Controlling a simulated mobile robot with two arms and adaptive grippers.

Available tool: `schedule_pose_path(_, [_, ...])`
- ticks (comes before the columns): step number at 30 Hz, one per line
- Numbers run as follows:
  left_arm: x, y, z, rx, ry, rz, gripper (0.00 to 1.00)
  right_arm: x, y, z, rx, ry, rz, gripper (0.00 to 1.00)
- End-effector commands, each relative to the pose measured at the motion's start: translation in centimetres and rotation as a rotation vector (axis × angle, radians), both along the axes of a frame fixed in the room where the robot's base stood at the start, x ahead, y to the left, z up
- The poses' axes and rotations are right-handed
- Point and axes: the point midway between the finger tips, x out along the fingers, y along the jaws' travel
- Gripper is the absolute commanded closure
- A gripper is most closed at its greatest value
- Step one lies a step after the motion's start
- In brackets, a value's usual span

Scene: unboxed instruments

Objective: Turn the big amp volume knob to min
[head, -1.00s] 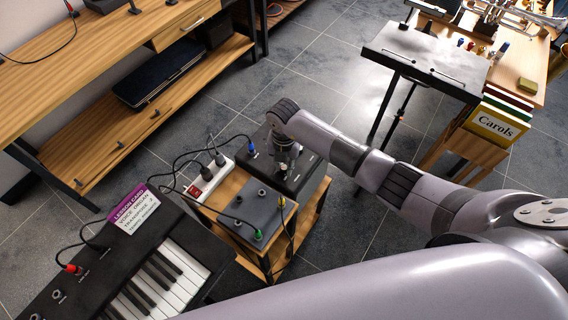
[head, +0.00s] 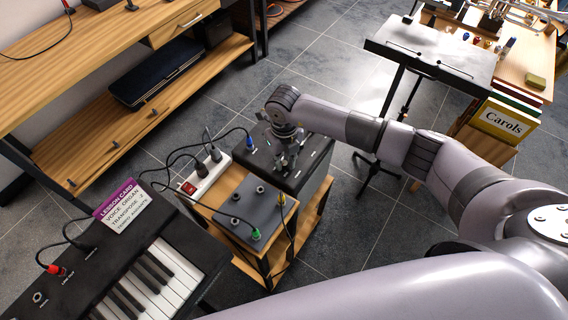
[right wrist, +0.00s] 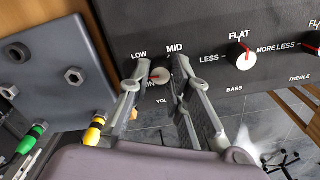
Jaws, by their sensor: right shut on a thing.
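The big amp (head: 318,160) is a black box on a low wooden stand. Its volume knob (right wrist: 160,76) shows in the right wrist view, above the "VOL" print and near the "LOW" and "MID" prints. It has a dark body with red and white on it; its exact pointing is hard to read. My right gripper (head: 287,163) reaches down onto the amp panel. In the right wrist view its fingers (right wrist: 153,70) stand on both sides of the volume knob, shut on it. In the head view the hand hides the knob. My left gripper is not in view.
Bass (right wrist: 243,57) and treble (right wrist: 313,45) knobs sit right of the volume knob. A grey pedal box (head: 250,205) with green and yellow plugs, a white power strip (head: 208,178) and cables crowd the left. A keyboard (head: 135,275) is nearer; a music stand (head: 432,52) is at right.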

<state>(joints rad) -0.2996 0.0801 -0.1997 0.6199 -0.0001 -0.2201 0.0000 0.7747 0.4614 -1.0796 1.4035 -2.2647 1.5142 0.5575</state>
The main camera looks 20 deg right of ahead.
Motion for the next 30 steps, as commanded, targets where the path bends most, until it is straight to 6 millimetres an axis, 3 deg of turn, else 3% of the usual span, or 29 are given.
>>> schedule_pose_path(1, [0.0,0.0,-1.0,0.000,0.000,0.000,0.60,0.3,-0.2,-0.3,-0.003,-0.007,0.043,1.00])
schedule_pose_path(18, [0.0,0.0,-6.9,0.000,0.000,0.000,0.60,0.3,-0.1,-0.3,-0.002,-0.008,0.567,1.00])
schedule_pose_path(30, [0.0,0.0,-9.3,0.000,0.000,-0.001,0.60,0.3,-0.1,0.0,-0.001,-0.006,0.791,1.00])
